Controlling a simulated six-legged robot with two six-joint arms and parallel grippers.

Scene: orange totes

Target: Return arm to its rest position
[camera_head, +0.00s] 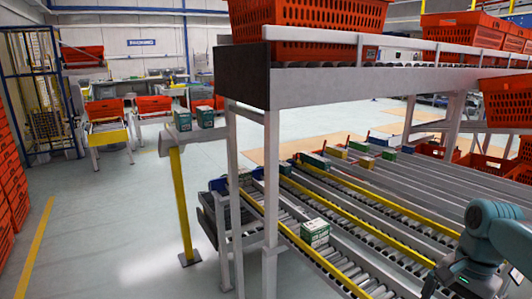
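My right arm comes in at the lower right corner, with grey-teal rounded links over the roller conveyor. A small dark part at its lower end, by the bottom edge, looks like a piece of my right gripper (433,283). Its fingers do not show clearly, and I cannot tell whether it is open or holds anything. My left arm and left gripper are not in view.
Roller lanes (350,235) with yellow rails run below the arm; a green-and-white box (315,232) sits on them. A raised conveyor (330,88) carries orange totes (300,18). A yellow post (181,205) stands left.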

